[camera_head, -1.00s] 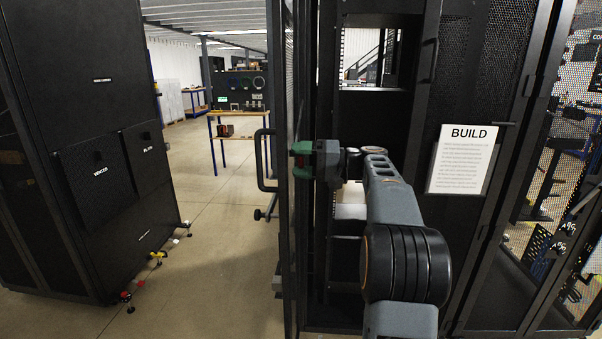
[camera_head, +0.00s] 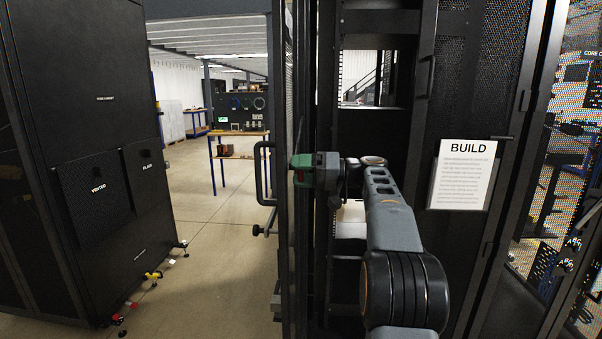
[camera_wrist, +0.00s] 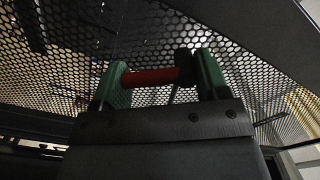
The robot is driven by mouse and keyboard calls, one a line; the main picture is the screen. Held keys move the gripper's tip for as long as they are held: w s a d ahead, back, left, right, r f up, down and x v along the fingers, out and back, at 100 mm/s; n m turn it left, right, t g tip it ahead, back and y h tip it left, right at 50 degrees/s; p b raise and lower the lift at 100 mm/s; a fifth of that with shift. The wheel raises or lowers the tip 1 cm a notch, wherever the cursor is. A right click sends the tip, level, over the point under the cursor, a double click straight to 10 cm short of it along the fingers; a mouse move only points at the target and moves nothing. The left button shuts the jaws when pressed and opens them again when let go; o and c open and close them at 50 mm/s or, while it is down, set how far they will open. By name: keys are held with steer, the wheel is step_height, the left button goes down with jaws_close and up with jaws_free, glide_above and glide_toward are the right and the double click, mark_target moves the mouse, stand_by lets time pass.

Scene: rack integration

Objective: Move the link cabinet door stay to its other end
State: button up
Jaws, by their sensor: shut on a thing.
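My gripper (camera_head: 302,170) has green fingertips and is at the edge of an open mesh door (camera_head: 284,100) in the head view. In the wrist view my gripper (camera_wrist: 160,82) is shut on a red bar-shaped piece (camera_wrist: 150,78), which appears to be part of the door stay. A thin grey rod (camera_wrist: 175,94) shows beside the red piece; where it leads is hidden. The black cabinet (camera_head: 375,20) behind my arm is open at the front, with rails and a see-through gap. The stay's other end cannot be made out.
A black cabinet (camera_head: 95,60) with labelled panels stands at the left, with small red and yellow items (camera_head: 152,275) on the floor by it. A workbench (camera_head: 240,145) stands far back. A BUILD sheet (camera_head: 462,175) hangs at the right.

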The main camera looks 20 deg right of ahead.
steer(key=shift+w+d+f, duration=0.1)
steer(key=shift+w+f, duration=0.05)
steer(key=shift+f, duration=0.2)
steer(key=o, duration=0.6)
steer(key=shift+o, duration=0.8)
steer(key=shift+w, duration=0.1)
steer(key=shift+r, duration=0.1)
steer(key=shift+d, duration=0.1)
steer(key=p+v, duration=0.1)
steer(key=v, duration=1.2)
steer(key=shift+s+d, duration=0.25)
